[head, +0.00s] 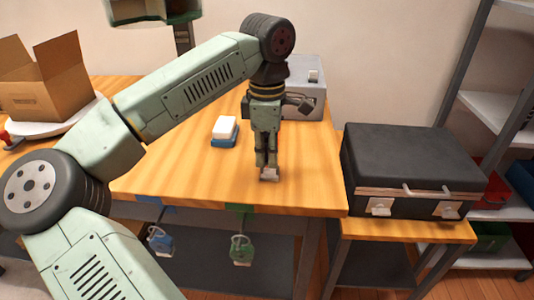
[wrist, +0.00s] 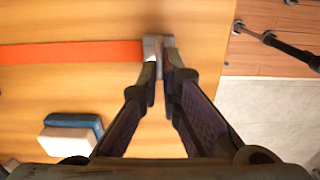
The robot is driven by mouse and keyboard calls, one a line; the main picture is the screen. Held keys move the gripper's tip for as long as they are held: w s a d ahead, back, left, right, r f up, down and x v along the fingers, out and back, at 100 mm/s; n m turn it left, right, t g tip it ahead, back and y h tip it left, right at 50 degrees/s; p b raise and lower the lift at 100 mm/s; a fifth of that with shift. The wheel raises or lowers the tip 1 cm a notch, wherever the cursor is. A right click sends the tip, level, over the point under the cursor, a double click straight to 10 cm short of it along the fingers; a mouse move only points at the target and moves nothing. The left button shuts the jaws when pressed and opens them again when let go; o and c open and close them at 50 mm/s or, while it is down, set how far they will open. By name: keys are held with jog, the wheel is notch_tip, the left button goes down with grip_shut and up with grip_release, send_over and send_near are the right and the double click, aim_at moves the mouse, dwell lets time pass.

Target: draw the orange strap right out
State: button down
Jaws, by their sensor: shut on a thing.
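The orange strap (wrist: 75,52) runs flat across the wooden table in the wrist view, from the left edge to a grey metal end piece (wrist: 152,46). My gripper (wrist: 160,66) is shut on this end piece, low over the table. In the head view my gripper (head: 267,168) points down near the table's front right, with the grey end piece (head: 269,175) at its fingertips. I cannot make out the strap against the wood there. The strap's other end is outside the wrist view.
A white and blue block (head: 225,130) lies on the table (head: 170,180) left of my gripper. A grey machine (head: 307,92) stands behind. A black case (head: 410,165) sits on a lower stand at right.

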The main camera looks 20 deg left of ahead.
jog(key=shift+s+d, duration=0.15)
jog(key=shift+s, duration=0.35)
jog(key=shift+s+d, duration=0.15)
jog(key=shift+s, duration=0.35)
jog(key=c, duration=2.3)
grip_release()
jog(key=o, duration=0.5)
jog(key=shift+f, duration=0.1)
notch_tip(320, 180, up, 12)
jog(key=shift+r, duration=0.1)
jog(key=shift+w, duration=0.1)
